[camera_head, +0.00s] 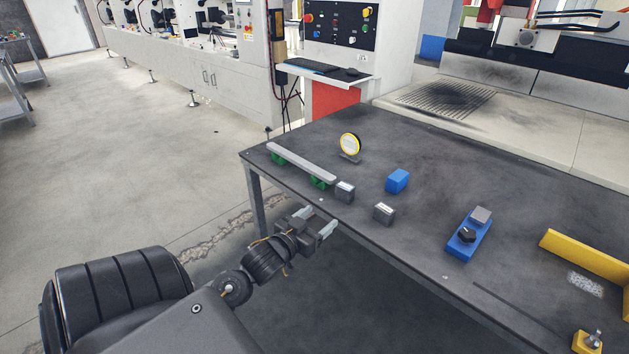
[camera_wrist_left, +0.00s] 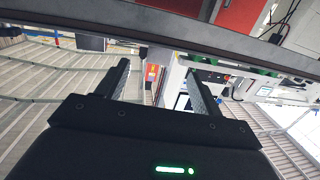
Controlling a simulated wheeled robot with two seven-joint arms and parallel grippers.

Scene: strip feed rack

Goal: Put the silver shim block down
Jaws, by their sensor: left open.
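Two small silver-grey blocks stand on the dark table (camera_head: 330,140). One silver shim block (camera_head: 345,192) is near the front edge, by the right end of the grey strip (camera_head: 301,162). The other silver block (camera_head: 384,212) is a little to its right. I cannot tell which one the task means. The strip lies on green supports (camera_head: 320,183). My left gripper (camera_head: 327,229) is open and empty, just off the table's front edge and apart from both blocks. In the left wrist view its spread fingers (camera_wrist_left: 157,72) have nothing between them. My right gripper is not in view.
A blue block (camera_head: 397,181) stands behind the silver blocks. A round yellow-rimmed dial (camera_head: 350,144) stands behind the strip. To the right are a blue fixture with a black knob (camera_head: 467,236) and a yellow angled rail (camera_head: 585,258). The table's edge (camera_wrist_left: 190,33) crosses the wrist view.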

